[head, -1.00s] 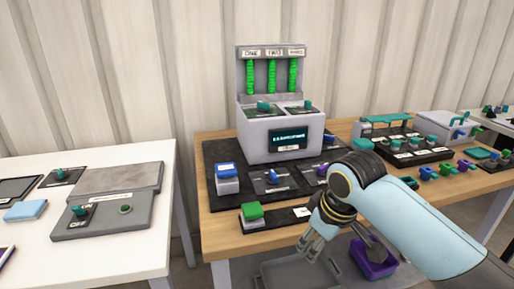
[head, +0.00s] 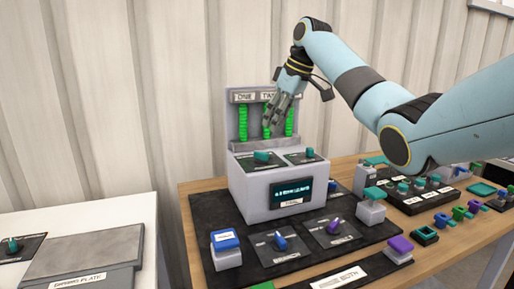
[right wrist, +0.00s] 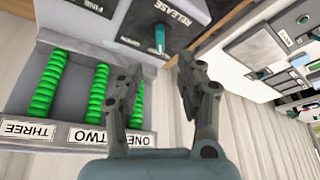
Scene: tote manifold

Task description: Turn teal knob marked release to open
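The teal knob marked RELEASE (right wrist: 160,38) stands on a dark plate with an OPEN label beside it in the right wrist view. In the head view it appears to be the left teal knob (head: 262,156) on top of the grey console (head: 258,190). My right gripper (head: 272,119) is above and behind that knob, in front of the green columns. In the right wrist view its two fingers (right wrist: 160,68) are spread apart with nothing between them, pointing toward the knob without touching it. My left gripper is not in view.
A second teal knob (head: 310,152) sits to the right on the console top. The back panel (right wrist: 75,148) with green columns labelled ONE, TWO and THREE is close to the gripper. Blue (head: 281,241) and purple (head: 334,225) knobs are on the black mat in front.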

